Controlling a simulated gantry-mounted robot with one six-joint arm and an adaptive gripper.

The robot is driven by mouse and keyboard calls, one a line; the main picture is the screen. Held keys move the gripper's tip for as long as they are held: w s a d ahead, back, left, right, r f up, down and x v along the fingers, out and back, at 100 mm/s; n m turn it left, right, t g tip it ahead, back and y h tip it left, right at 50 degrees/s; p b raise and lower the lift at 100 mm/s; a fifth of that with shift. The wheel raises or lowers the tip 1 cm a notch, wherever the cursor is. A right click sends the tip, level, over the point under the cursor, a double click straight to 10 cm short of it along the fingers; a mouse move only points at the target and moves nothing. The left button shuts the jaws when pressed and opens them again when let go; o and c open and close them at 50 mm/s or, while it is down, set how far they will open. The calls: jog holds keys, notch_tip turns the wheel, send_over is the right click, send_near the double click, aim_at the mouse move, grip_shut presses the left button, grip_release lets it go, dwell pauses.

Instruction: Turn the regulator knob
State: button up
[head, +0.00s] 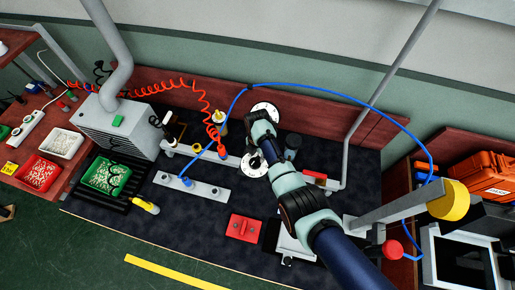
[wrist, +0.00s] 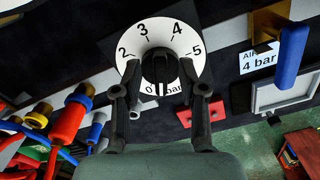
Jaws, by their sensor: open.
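The regulator knob (wrist: 160,68) is black and sits at the centre of a white round dial (wrist: 133,55). The dial shows figures from 0 to 5 and the word bar. The knob's lower end lies between the 0 and the word bar. My gripper (wrist: 160,90) is open in the wrist view, with one black finger on each side of the knob's lower part. The fingers overlap the dial's lower edge in the picture. I cannot tell whether they touch the knob. In the head view my arm reaches over the bench and partly hides this area.
Red, yellow and blue fittings (wrist: 70,120) stand left in the wrist view. A blue handle (wrist: 290,55) and a 4 bar label (wrist: 258,62) are right. In the head view a blue hose (head: 345,96) arches above my arm and a red coiled hose (head: 175,84) hangs left.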

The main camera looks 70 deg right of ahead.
aim_at(258, 157)
notch_tip(258, 157, up, 11)
jog(key=shift+f, duration=0.2)
dwell(0.5)
